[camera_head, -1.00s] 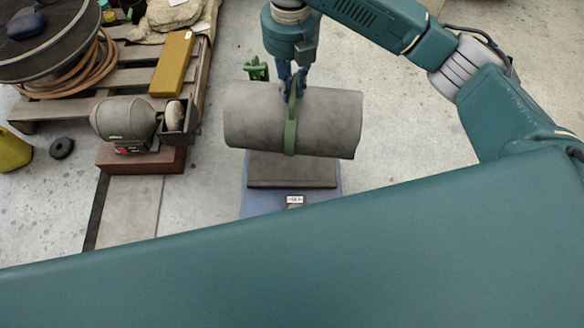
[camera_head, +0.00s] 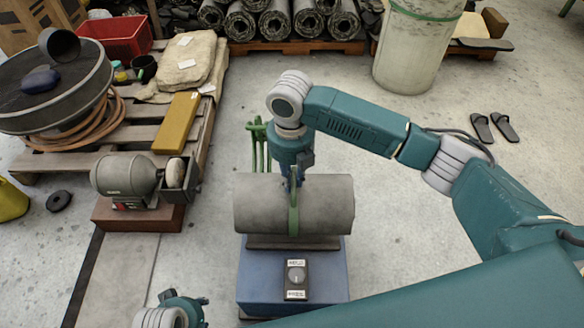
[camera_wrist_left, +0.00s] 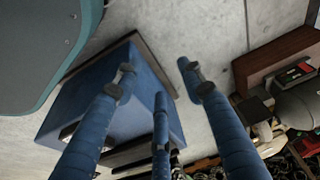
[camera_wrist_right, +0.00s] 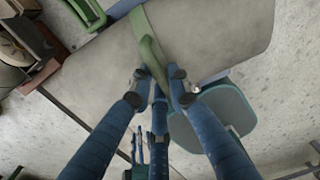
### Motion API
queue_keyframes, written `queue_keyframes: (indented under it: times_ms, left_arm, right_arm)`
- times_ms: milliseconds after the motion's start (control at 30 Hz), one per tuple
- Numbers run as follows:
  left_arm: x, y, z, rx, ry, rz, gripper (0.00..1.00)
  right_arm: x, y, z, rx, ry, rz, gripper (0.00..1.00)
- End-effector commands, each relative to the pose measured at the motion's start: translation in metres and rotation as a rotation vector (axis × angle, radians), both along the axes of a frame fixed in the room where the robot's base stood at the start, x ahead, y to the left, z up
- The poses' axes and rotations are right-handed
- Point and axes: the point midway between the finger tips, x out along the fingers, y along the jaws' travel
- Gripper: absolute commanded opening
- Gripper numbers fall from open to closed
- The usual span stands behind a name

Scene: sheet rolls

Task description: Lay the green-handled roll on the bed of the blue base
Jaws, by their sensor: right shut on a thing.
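The grey roll (camera_head: 325,205) with a green handle (camera_head: 294,210) lies crosswise above the blue base (camera_head: 262,275). A strip of the base's dark bed (camera_head: 293,243) shows under its near side. I cannot tell whether roll and bed touch. My right gripper (camera_head: 293,180) is shut on the green handle from above. The right wrist view shows its fingers (camera_wrist_right: 158,80) at the green handle (camera_wrist_right: 150,48) against the grey roll (camera_wrist_right: 215,35). My left gripper (camera_wrist_left: 156,82) is open and empty, its fingers apart near the blue base (camera_wrist_left: 125,108); its fingertips are hidden in the head view.
A green frame (camera_head: 260,145) stands behind the roll. A bench grinder (camera_head: 125,175) on a reddish block and a wooden pallet (camera_head: 75,135) are at the left. A large bin (camera_head: 415,50) and stacked rolls (camera_head: 280,20) stand at the back. The floor at right is mostly clear.

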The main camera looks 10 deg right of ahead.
Motion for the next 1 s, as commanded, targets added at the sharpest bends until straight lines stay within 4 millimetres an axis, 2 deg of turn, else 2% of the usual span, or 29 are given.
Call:
queue_keyframes:
  times_ms: [133,367,667,1000]
  left_arm:
    - [0.002,0.0,0.014,-0.001,-0.008,0.001,0.4]
    - [0.002,0.0,0.024,-0.001,-0.011,0.002,0.4]
    - [0.003,0.001,0.05,-0.001,-0.026,0.004,0.4]
    - [0.002,0.001,0.054,-0.001,-0.026,0.004,0.4]
  right_arm:
    - [0.003,0.002,-0.015,0.005,-0.008,0.001,0.0]
    - [0.003,0.002,-0.025,0.006,-0.01,0.001,0.0]
    - [0.003,0.002,-0.057,0.004,-0.008,0.0,0.0]
    - [0.003,0.002,-0.06,0.006,-0.01,0.001,0.0]
